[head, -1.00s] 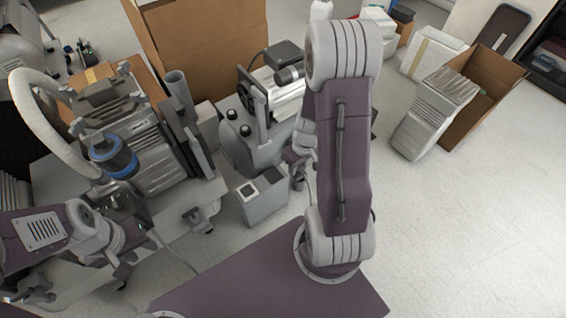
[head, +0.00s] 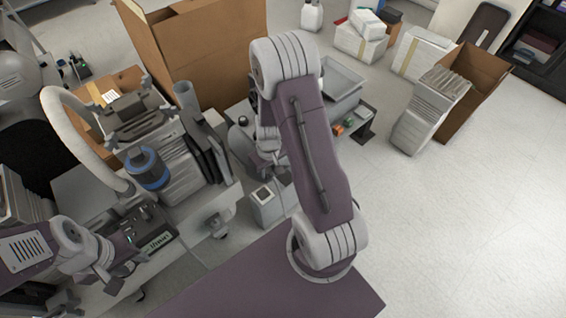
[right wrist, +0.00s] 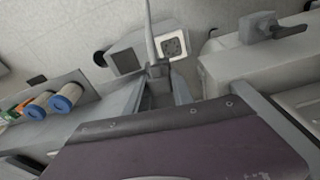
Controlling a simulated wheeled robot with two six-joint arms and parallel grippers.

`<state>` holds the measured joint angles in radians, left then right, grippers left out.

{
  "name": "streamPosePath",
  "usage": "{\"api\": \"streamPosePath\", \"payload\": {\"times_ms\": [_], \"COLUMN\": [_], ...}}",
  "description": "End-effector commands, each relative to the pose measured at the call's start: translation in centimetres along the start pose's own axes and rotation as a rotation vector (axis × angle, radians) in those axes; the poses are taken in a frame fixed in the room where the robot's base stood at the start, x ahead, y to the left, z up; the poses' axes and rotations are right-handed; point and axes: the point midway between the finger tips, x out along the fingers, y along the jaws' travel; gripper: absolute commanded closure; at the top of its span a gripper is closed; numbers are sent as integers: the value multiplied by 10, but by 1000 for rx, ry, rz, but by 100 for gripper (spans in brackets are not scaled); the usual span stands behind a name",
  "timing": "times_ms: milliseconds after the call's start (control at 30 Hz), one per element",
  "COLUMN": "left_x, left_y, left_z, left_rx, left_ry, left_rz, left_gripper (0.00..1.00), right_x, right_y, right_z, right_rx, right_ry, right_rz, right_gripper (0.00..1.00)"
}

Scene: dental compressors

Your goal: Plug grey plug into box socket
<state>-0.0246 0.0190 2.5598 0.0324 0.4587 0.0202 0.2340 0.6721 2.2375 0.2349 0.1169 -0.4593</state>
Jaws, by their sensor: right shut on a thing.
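My right gripper (right wrist: 162,90) is shut on the grey plug (right wrist: 159,70), whose pale cable runs up and away in the right wrist view. The grey socket box (right wrist: 125,60) lies just beyond the plug, with a pale socket plate (right wrist: 174,45) on its face beside the cable. The plug appears apart from the socket, but the gap is hard to judge. In the head view the box (head: 270,210) stands below my right gripper (head: 268,150), which my arm partly hides. My left gripper (head: 118,272) is at lower left by the cart, its fingers unclear.
A cart with a blue-banded cylinder (head: 148,168) and a pale hose stands at left. A large cardboard box (head: 205,50) is behind. A grey bin (head: 342,85) sits on a low platform past my right arm. Open floor (head: 460,220) lies at right.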

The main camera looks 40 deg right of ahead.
Motion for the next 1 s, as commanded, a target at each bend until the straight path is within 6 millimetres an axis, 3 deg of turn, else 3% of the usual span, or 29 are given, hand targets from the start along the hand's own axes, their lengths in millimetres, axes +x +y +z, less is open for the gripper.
{"api": "streamPosePath", "payload": {"times_ms": [133,567,1000], "left_x": [-8,-7,35], "left_y": [0,0,-1], "left_z": [-1,-1,4], "left_rx": [0,0,0], "left_ry": [0,0,0], "left_rz": [0,0,0], "left_gripper": [64,64,64], "right_x": [2,6,49], "right_y": [-20,-29,-29], "right_z": [4,6,11], "right_rx": [-55,-86,-85], "right_ry": [-2,-1,-1], "right_rz": [-7,-10,-10], "right_gripper": [100,100,100]}}
